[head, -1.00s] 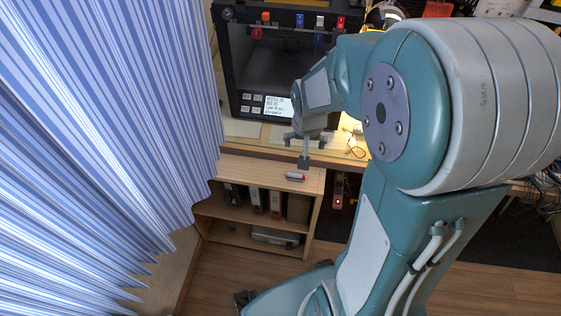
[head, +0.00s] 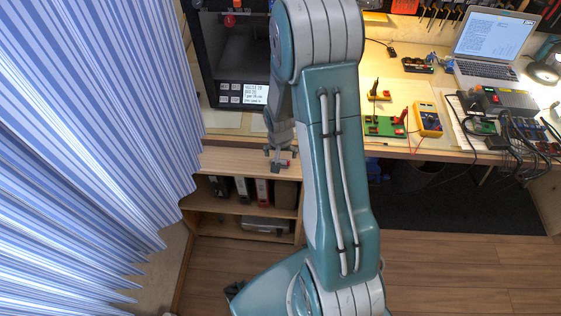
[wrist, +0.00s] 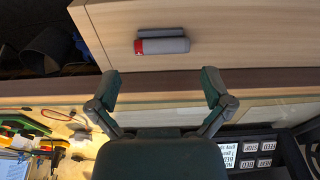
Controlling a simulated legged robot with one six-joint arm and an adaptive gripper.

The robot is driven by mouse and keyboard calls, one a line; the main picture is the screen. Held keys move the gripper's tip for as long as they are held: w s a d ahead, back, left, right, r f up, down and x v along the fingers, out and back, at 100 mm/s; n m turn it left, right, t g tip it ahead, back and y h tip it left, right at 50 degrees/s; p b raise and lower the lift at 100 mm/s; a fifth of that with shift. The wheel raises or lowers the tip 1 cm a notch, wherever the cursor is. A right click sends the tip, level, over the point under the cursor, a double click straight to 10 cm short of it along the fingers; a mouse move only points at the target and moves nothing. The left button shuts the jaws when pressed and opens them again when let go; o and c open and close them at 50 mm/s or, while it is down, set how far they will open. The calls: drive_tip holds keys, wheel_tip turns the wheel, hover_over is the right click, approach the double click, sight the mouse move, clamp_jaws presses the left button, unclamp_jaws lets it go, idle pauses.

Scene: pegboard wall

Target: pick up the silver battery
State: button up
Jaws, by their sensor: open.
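The silver battery (wrist: 165,46) is a grey cylinder with a red end band, lying on its side on the wooden shelf top (wrist: 240,35). A darker grey strip lies along its far side in the wrist view. My gripper (wrist: 162,84) is open and empty, its two fingers spread either side of the battery's line but short of it in that view. In the head view, my gripper (head: 278,160) is over the shelf top close to the battery (head: 291,163), partly covering it; only a bit of red and grey shows there.
A striped blue curtain (head: 90,150) hangs at left. The bench at right holds a laptop (head: 490,45), a yellow multimeter (head: 427,118) and cables. Binders (head: 262,192) stand below the shelf top.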

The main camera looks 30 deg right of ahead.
sight(280, 160)
drive_tip(key=f, duration=0.3)
drive_tip(key=w+f, duration=0.1)
drive_tip(key=shift+d+f, duration=0.3)
drive_tip(key=shift+f, duration=0.05)
drive_tip(key=c, duration=0.7)
drive_tip(key=shift+c, duration=0.2)
